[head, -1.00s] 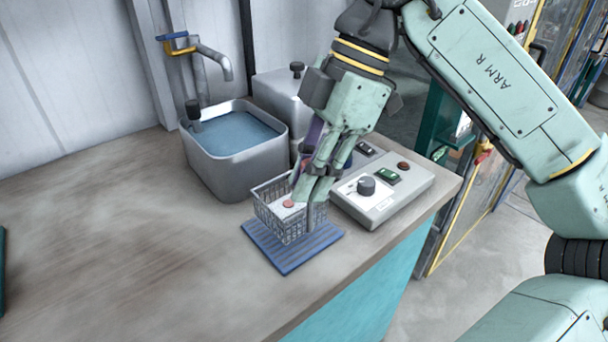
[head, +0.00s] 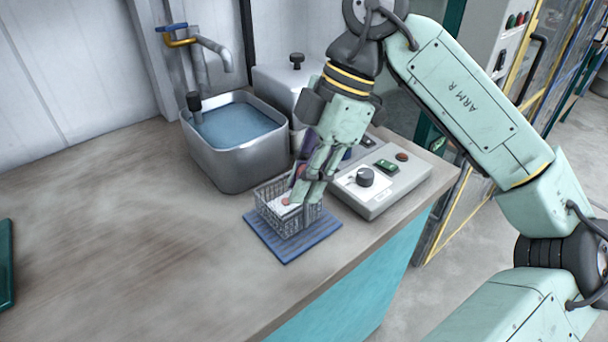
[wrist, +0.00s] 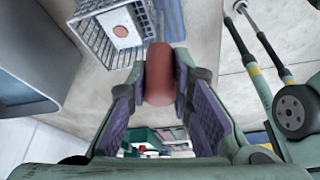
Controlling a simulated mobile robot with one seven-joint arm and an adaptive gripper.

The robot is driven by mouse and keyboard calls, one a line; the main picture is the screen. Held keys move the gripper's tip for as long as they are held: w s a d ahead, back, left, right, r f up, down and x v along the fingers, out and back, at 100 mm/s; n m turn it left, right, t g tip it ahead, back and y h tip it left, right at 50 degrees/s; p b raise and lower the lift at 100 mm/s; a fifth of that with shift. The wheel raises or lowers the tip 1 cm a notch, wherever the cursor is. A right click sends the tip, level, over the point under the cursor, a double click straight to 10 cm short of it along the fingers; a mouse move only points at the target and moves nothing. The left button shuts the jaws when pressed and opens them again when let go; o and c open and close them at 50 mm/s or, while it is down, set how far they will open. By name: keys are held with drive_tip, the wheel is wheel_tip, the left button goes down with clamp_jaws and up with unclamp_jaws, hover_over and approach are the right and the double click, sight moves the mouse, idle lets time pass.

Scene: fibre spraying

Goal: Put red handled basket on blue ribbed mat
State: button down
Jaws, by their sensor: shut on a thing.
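The wire basket (head: 289,213) is over the blue ribbed mat (head: 285,250) on the counter. I cannot tell if its base touches the mat. A white label with a red dot shows on it. My gripper (head: 308,190) comes down at the basket's right side, fingers shut on the basket's red handle. In the wrist view the red handle (wrist: 160,78) is between my purple finger pads, with the basket (wrist: 95,35) at upper left and part of the mat (wrist: 171,18) at the top. My fingers hide part of the basket in the head view.
A grey control box (head: 382,185) with a black knob stands close to the right of the basket. A metal sink (head: 240,165) with water is behind it on the left.

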drive_tip(key=shift+f, duration=0.2)
drive_tip(key=c, duration=1.4)
unclamp_jaws()
drive_tip(key=shift+c, duration=0.2)
drive_tip(key=v, duration=1.2)
drive_tip(key=shift+r+b, duration=0.2)
drive_tip(key=shift+b, duration=0.1)
